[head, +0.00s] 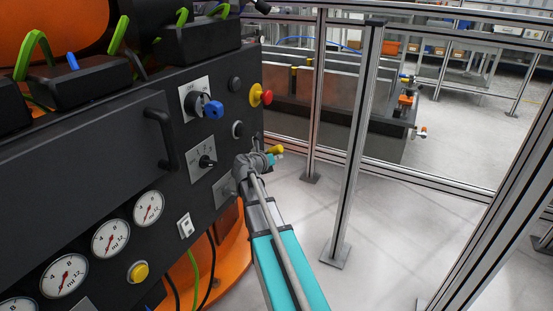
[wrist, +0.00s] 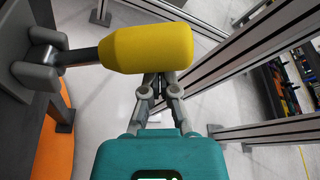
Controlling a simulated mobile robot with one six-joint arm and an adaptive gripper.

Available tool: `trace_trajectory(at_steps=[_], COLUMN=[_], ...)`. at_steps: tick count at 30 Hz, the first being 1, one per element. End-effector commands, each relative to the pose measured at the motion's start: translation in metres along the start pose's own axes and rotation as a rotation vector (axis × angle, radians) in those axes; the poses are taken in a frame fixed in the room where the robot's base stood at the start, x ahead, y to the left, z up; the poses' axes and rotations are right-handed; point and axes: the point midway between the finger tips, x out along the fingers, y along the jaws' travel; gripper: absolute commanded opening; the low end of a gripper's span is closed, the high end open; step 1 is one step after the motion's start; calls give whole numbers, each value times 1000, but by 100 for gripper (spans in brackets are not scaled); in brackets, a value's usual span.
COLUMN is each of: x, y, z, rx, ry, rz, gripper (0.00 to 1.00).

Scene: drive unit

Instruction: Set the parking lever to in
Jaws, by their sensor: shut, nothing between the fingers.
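The parking lever shows in the wrist view as a thick yellow grip (wrist: 148,47) on a grey shaft. The shaft runs left into a grey bracket (wrist: 42,62) on the dark panel. In the head view only a small part of the yellow grip (head: 275,150) shows at the panel's right edge, beyond my arm. My gripper (wrist: 158,84) is shut with nothing between its fingers. Its fingers point at the underside of the grip in the wrist view. The grip covers the fingertips, and I cannot tell whether they touch it.
The dark panel carries a blue-handled rotary switch (head: 205,106), a red and yellow stop button (head: 260,95), a black selector (head: 206,162) and several gauges (head: 110,238). A metal-framed fence (head: 356,130) stands to the right. The floor (head: 385,245) between is clear.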

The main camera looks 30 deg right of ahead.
Motion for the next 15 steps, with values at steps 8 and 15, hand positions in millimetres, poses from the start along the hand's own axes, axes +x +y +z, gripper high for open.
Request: trace_trajectory(at_steps=[8, 15], x=[3, 8], y=[1, 3], z=[-9, -24], rx=[0, -1], ry=[0, -1], rz=[0, 2], gripper=[0, 0])
